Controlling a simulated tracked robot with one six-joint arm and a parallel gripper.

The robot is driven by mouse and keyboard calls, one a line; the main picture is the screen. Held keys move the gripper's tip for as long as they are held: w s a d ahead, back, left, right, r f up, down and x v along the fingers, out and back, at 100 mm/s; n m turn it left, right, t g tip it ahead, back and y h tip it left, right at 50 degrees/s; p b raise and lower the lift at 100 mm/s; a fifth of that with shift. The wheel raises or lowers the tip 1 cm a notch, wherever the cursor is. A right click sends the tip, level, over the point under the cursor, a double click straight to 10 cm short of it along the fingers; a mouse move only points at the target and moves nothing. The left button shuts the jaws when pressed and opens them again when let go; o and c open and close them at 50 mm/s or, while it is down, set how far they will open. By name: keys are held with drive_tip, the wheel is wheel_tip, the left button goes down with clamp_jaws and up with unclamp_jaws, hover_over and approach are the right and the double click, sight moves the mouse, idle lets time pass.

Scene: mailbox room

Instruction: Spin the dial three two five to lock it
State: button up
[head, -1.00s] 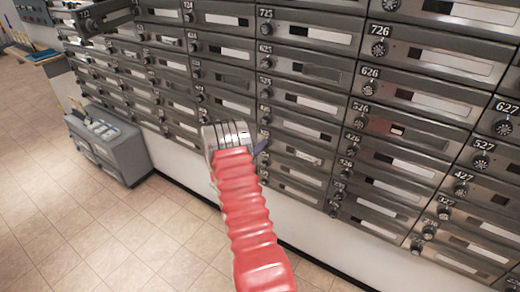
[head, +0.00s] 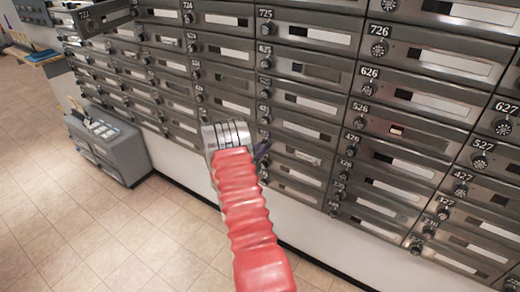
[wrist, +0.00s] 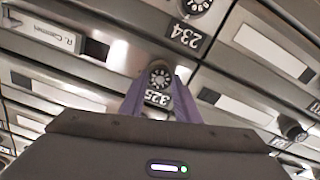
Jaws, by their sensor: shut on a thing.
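The dial of box 325 (wrist: 160,78) shows in the wrist view as a round black knob with white marks. Its number plate (wrist: 157,98) appears upside down just below it. My gripper (wrist: 160,82) has its two purple fingers on either side of the dial, shut on it. In the head view my red arm reaches to the mailbox wall and hides the dial.
Rows of grey metal mailboxes with dials fill the wall. The dial of box 234 (wrist: 196,5) is close by. An open mailbox door (head: 103,16) sticks out at the upper left. A grey bin (head: 110,143) stands on the tiled floor at left.

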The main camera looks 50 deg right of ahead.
drive_tip(key=shift+s+f+m, duration=0.15)
drive_tip(key=shift+f+m, duration=0.25)
drive_tip(key=shift+f, duration=0.05)
drive_tip(key=o, duration=1)
drive_tip(key=shift+r, duration=0.25)
drive_tip(key=shift+o, duration=0.2)
drive_tip(key=shift+a, duration=0.15)
drive_tip(key=s+a, duration=0.1)
drive_tip(key=a, duration=1.2)
drive_tip(key=shift+a, duration=0.25)
